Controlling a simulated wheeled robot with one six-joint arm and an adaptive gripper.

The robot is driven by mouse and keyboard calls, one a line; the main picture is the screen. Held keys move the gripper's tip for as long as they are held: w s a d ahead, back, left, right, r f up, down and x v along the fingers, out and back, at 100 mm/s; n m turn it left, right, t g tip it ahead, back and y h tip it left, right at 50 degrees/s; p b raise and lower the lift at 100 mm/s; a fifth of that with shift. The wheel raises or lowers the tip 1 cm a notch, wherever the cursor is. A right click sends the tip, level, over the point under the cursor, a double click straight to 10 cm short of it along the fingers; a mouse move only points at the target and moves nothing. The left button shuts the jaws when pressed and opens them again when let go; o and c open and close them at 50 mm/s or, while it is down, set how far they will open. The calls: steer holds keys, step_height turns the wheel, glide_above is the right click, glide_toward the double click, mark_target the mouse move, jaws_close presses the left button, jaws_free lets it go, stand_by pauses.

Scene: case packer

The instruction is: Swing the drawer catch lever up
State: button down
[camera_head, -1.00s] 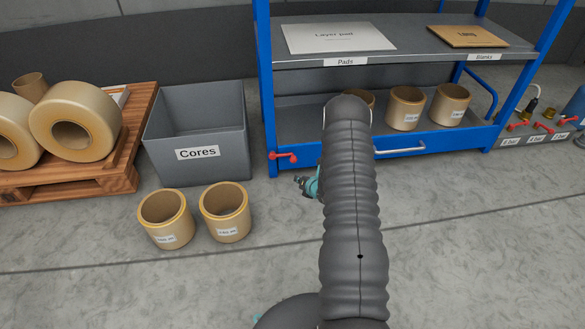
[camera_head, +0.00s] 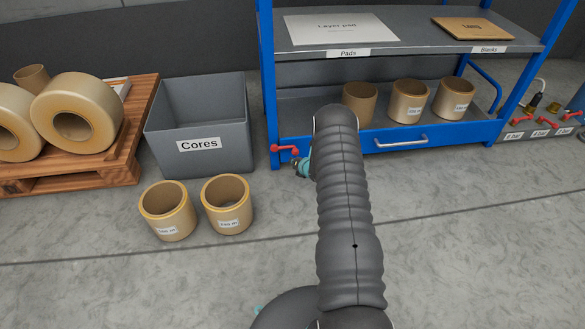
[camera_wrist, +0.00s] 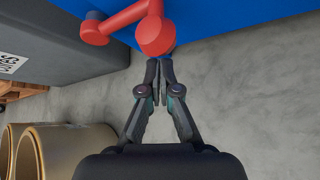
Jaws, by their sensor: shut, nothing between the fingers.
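The red catch lever (camera_head: 284,150) lies roughly level at the left end of the blue drawer front (camera_head: 345,147). In the wrist view the lever (camera_wrist: 123,20) shows a large round end on the right and a smaller one on the left. My gripper (camera_wrist: 160,60) is shut and empty, its fingertips just below the large round end. I cannot tell whether they touch it. In the head view my gripper (camera_head: 300,166) is mostly hidden behind my arm, just right of and below the lever.
A grey Cores bin (camera_head: 200,125) stands left of the rack, with two cardboard cores (camera_head: 167,212) on the floor before it. A silver handle (camera_head: 401,141) is on the drawer front. Several small red valve levers (camera_head: 545,122) are at far right. The floor in front is mostly clear.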

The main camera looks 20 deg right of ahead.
steer(key=shift+d+r, duration=0.25)
steer(key=shift+r, duration=0.2)
